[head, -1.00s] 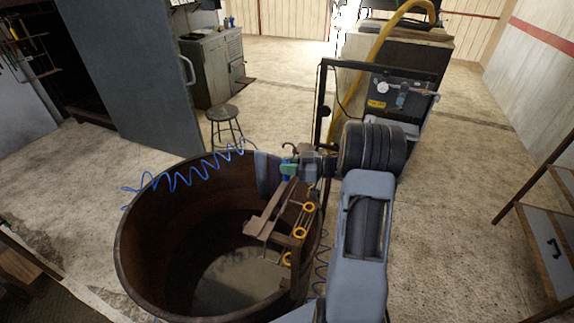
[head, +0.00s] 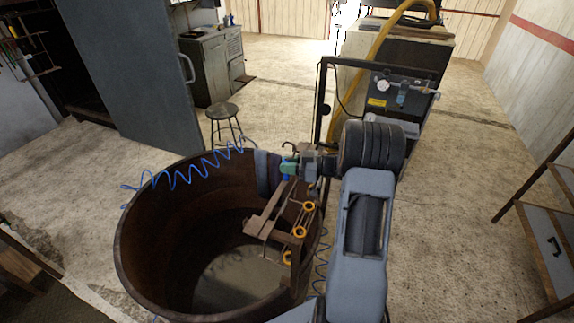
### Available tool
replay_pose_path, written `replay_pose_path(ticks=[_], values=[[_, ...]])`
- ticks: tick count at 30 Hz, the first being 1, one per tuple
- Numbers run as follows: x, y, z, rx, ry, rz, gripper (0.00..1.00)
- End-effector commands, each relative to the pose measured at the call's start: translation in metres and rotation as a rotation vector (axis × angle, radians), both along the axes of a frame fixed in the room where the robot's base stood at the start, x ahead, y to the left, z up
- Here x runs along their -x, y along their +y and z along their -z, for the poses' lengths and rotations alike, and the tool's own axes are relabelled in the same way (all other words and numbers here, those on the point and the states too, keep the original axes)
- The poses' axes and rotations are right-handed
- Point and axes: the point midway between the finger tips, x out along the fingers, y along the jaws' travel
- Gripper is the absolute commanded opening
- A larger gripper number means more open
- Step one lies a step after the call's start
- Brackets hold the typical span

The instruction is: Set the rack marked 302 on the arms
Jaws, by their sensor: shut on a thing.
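My gripper (head: 290,169) is over the far right rim of a big round brown tub, at the end of my grey arm. It is shut on the top of a brown rack-like frame (head: 264,226), which hangs below it inside the tub. Its jaws are small and partly hidden, so the exact grip point is unclear. Several orange rings (head: 299,232) show along the frame's right side. I cannot read a number 302 on it. I cannot tell which parts are the arms it is to be set on.
The rusty tub (head: 140,245) surrounds the frame, with a dark cloth (head: 266,172) over its rim. A coiled blue hose (head: 185,178) crosses the rim. A stool (head: 224,112) and a cabinet with a gauge (head: 398,100) stand behind.

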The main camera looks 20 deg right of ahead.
Motion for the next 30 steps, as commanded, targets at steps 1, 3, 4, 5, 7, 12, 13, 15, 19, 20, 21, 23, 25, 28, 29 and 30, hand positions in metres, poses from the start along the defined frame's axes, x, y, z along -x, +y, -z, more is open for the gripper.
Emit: replay_pose_path(ticks=[1, 3, 4, 5, 7, 12, 13, 15, 19, 20, 21, 23, 25, 28, 29, 30], values=[[0.000, 0.000, 0.000, -0.001, -0.003, 0.000, 0.00], [0.000, 0.000, 0.001, -0.001, -0.003, 0.000, 0.00], [0.000, 0.000, 0.001, -0.001, -0.003, 0.000, 0.00], [0.000, 0.000, 0.001, -0.001, -0.003, 0.000, 0.26], [0.000, 0.000, 0.001, 0.000, -0.002, 0.000, 0.33], [0.000, 0.000, 0.001, 0.000, -0.001, 0.000, 0.49], [0.000, 0.000, 0.001, 0.000, -0.001, 0.000, 0.52], [0.000, 0.000, 0.002, 0.001, -0.001, 0.000, 0.53], [0.000, 0.000, 0.003, 0.000, 0.002, 0.000, 0.53], [0.000, 0.000, 0.003, 0.000, 0.002, 0.000, 0.53], [0.001, -0.001, 0.003, 0.000, 0.001, 0.000, 0.53], [0.003, -0.004, 0.003, 0.001, 0.001, 0.001, 0.53], [0.006, -0.011, 0.003, 0.001, 0.000, 0.003, 0.53], [0.016, -0.025, 0.003, 0.002, -0.001, 0.005, 0.53], [0.019, -0.030, 0.003, 0.001, -0.001, 0.005, 0.53], [0.024, -0.037, 0.002, 0.002, -0.001, 0.006, 0.53]])
